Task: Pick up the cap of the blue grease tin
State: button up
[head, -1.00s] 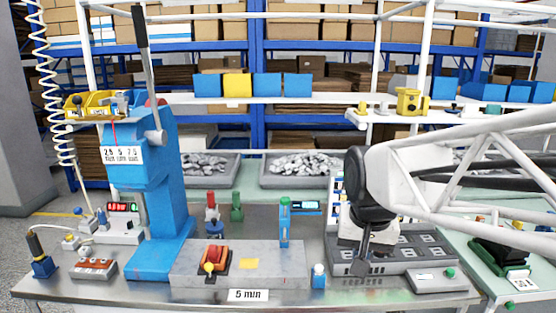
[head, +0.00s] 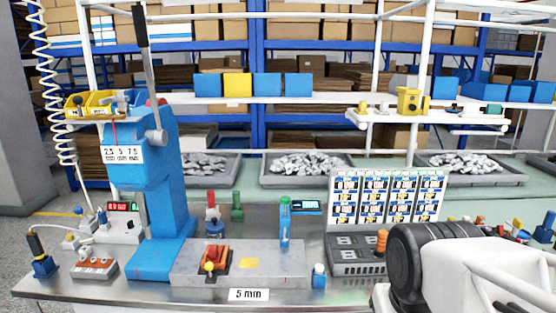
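A small blue container with a white cap (head: 319,268) stands upright at the front of the bench, just right of the grey metal block. Its blue body (head: 319,281) is below the cap, and the cap sits on it. It looks like the grease tin, but it is too small to be sure. A taller blue post with a green top (head: 285,202) stands on the block behind it. My arm's dark wrist part fills the lower right, to the right of the blue container and apart from it. My gripper's fingers do not show.
A grey metal block (head: 187,265) carries a red switch (head: 216,257). A blue press (head: 150,190) with a long lever stands at left. A grey tray (head: 350,262) with an orange stack (head: 381,242) and a label board (head: 388,198) are at right.

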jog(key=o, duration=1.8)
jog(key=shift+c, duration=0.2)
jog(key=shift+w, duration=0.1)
